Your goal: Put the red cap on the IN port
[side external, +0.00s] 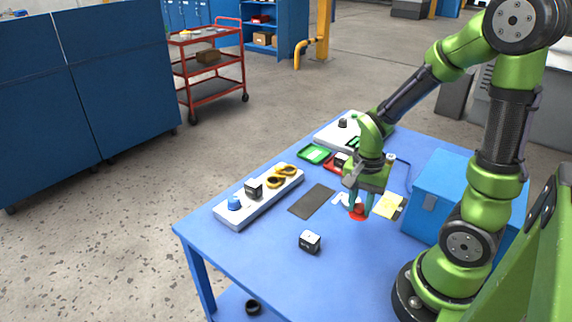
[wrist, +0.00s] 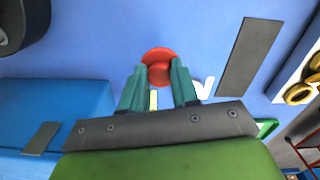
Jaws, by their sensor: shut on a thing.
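The red cap (side external: 358,213) is round with a wider rim and sits at the tips of my gripper (side external: 361,207), low over the blue table. In the wrist view the red cap (wrist: 159,54) shows between the two teal fingers of my gripper (wrist: 158,70), which is shut on it. I cannot tell if the cap touches the table. A white valve board (side external: 272,197) carries a blue knob (side external: 235,203), a black block (side external: 254,188) and yellow rings (side external: 284,171). A second pale board (side external: 335,131) is at the back. I cannot read an IN label.
A dark flat mat (side external: 312,201) lies between the valve board and my gripper. A small black-and-white cube (side external: 310,241) stands at the front. A blue box (side external: 440,190) is at the right, beside yellow notes (side external: 388,205). Green (side external: 314,153) and red trays lie at the back.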

